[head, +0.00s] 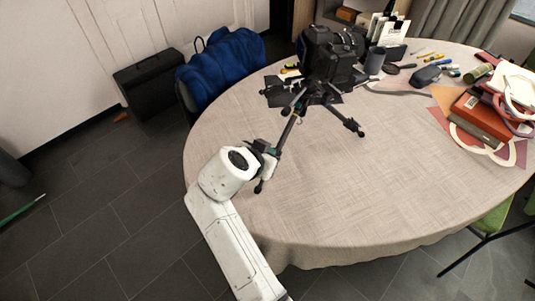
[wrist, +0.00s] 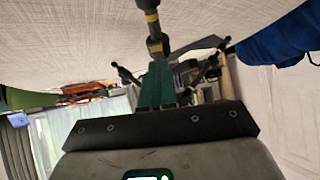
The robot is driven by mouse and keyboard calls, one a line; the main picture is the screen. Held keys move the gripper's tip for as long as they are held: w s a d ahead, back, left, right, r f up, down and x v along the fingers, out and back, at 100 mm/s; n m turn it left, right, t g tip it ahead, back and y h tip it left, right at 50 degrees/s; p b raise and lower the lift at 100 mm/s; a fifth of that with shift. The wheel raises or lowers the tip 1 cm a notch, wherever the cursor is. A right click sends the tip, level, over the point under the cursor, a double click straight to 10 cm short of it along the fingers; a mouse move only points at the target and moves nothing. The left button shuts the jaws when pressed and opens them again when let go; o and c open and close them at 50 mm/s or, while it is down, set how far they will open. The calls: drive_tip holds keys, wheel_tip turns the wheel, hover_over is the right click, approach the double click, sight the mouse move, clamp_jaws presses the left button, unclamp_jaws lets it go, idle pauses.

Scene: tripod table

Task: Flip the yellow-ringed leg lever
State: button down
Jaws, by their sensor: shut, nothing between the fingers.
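My gripper (head: 270,152) is at this leg in the head view. In the wrist view its green fingers (wrist: 157,82) are shut and empty, close below the clamp part. Whether they touch it, and the lever's exact position, I cannot tell.
The table (head: 330,195) is clear in front and to the right of the leg. A blue jacket (head: 225,65) hangs at the back left. Books (head: 480,118), a dark cup (head: 375,60) and pens lie along the far and right sides.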

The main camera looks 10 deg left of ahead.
drive_tip(key=shift+w+d+r, duration=0.25)
drive_tip(key=shift+w+r, duration=0.25)
idle(0.6)
drive_tip(key=c, duration=1.6)
unclamp_jaws()
drive_tip(key=w+r+p+v, duration=0.1)
drive_tip(key=p+v, duration=0.3)
drive_tip(key=v, duration=0.2)
drive_tip(key=shift+d, duration=0.15)
